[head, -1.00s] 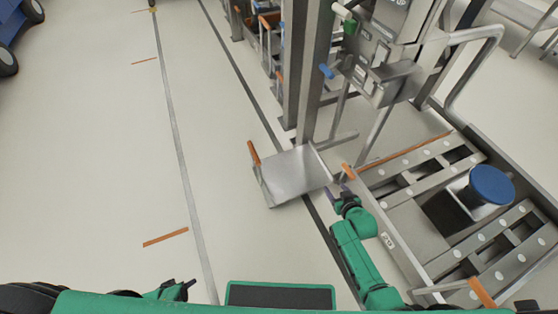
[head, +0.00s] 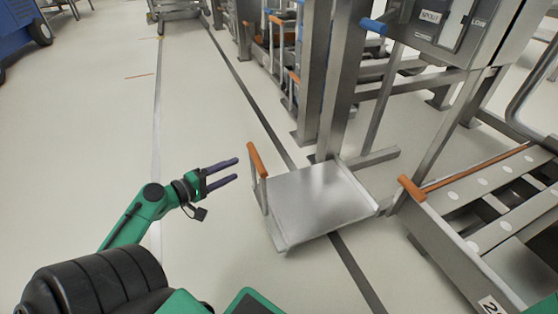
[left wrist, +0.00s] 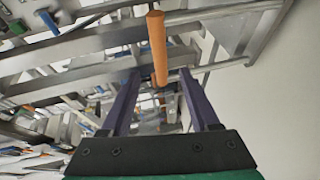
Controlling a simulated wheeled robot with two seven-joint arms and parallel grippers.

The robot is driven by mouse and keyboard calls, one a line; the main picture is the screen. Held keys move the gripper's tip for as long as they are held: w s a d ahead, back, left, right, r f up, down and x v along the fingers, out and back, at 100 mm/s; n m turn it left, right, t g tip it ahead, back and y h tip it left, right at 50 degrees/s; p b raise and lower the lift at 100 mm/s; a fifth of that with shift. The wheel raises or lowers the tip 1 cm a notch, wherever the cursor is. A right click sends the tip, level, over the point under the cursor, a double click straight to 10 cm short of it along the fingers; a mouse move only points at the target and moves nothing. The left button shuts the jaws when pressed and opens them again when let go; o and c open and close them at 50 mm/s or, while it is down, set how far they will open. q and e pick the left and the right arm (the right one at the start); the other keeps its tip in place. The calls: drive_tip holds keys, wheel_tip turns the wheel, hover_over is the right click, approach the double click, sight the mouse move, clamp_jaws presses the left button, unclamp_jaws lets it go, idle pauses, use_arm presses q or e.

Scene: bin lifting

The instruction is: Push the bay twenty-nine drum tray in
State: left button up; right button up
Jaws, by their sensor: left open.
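My right gripper is out of view.
Steel posts (head: 345,80) and a control box (head: 440,30) rise behind the platform. Racks with orange and blue parts (head: 285,45) line the back. A blue cart (head: 20,25) stands at the far left. The floor left of the platform is clear.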

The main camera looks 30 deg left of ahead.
use_arm(q)
drive_tip(key=b+x, duration=0.2)
drive_tip(key=x, duration=1.1)
drive_tip(key=shift+w+b, duration=0.25)
drive_tip(key=shift+b, duration=0.1)
drive_tip(key=shift+c, duration=0.4)
clamp_jaws()
drive_tip(key=shift+f, duration=0.1)
